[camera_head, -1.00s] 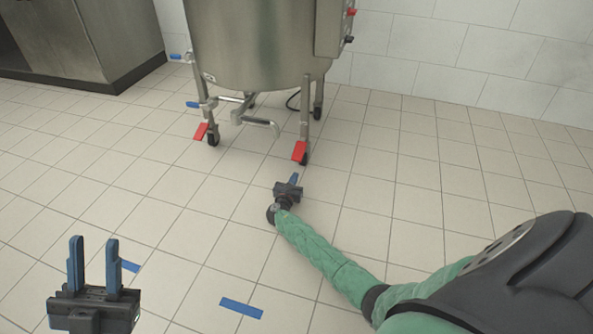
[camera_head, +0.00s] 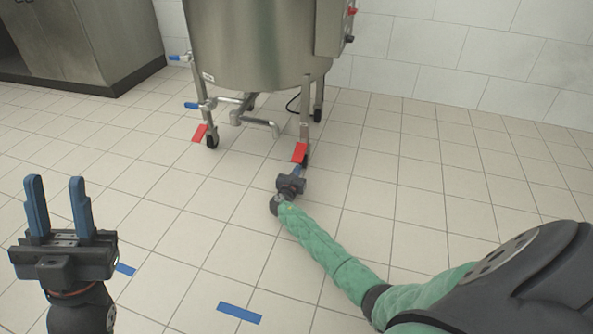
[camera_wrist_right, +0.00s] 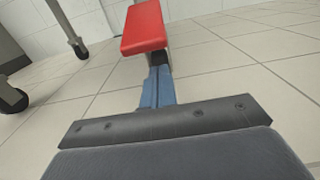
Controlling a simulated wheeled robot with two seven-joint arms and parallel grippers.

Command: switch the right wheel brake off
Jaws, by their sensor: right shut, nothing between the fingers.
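The right wheel brake is a red pedal (camera_head: 299,152) at the front right leg of the steel vessel (camera_head: 255,45), just above its black caster (camera_head: 305,161). In the right wrist view the red pedal (camera_wrist_right: 144,26) is straight ahead, tilted down towards me. My right gripper (camera_head: 298,171) is shut and empty, low over the floor. Its blue fingertips (camera_wrist_right: 159,74) point at the caster and lie just below the pedal's front edge; I cannot tell whether they touch. My left gripper (camera_head: 58,207) is open and empty, raised at the far left, away from the vessel.
A second red brake pedal (camera_head: 199,132) is at the left front leg. Blue tape (camera_head: 240,312) marks the floor. A steel cabinet (camera_head: 75,45) stands at back left. The tiled floor between is clear.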

